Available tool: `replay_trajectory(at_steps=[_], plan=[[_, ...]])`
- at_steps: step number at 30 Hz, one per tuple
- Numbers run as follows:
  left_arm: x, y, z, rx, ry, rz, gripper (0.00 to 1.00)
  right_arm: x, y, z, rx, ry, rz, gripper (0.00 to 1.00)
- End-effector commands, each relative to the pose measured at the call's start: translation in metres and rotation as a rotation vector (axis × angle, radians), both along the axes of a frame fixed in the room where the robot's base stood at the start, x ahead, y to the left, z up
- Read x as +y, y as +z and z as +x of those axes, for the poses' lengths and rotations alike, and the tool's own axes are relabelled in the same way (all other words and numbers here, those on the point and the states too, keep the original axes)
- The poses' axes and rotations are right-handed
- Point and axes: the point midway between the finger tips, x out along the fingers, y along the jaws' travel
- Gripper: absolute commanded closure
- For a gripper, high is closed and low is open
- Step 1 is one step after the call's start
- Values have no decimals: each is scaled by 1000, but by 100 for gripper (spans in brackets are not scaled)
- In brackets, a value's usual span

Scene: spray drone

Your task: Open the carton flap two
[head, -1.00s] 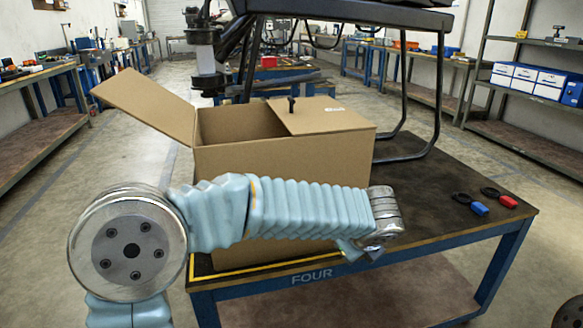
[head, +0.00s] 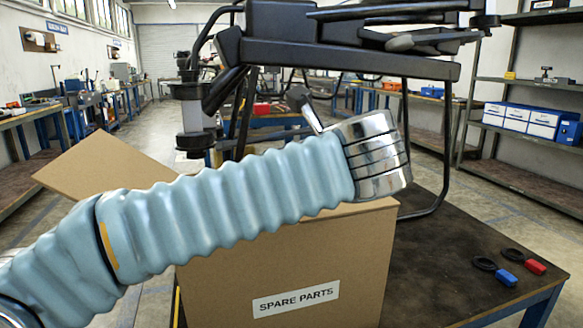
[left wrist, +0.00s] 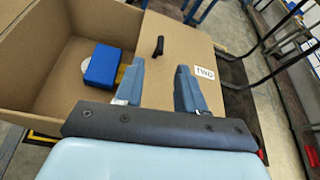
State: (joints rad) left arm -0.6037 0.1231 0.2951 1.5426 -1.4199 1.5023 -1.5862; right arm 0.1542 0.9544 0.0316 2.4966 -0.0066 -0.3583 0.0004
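The brown carton (head: 350,265) stands on the bench with a SPARE PARTS label on its front. One flap (head: 105,168) is swung open to the left. In the left wrist view, the flap marked TWO (left wrist: 192,48) lies flat over the right part of the opening, with a small black handle (left wrist: 158,45) near its inner edge. My left gripper (left wrist: 160,68) is open and empty above this flap, its fingers apart and the handle showing beyond and between their tips. In the head view my left arm hides most of the carton's top. My right gripper is not in view.
Inside the carton lies a blue box (left wrist: 102,67) beside something yellow. A large drone (head: 340,50) on black legs stands behind the carton. Blue (head: 506,278) and red (head: 536,267) tagged items lie on the bench's right side, with bare bench between.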

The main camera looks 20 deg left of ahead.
Motion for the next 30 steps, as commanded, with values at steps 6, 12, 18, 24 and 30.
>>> replay_trajectory(at_steps=[6, 12, 18, 24, 30], plan=[[25, -21, 42, 2, 3, 0, 61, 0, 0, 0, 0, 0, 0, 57], [42, -34, 72, 2, 1, 1, 61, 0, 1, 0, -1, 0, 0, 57], [50, -41, 86, 2, 0, 0, 61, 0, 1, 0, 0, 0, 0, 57], [51, -42, 87, 2, 0, -1, 61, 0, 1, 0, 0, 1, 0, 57], [51, -42, 87, 2, 0, -1, 78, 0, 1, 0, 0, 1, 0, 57]])
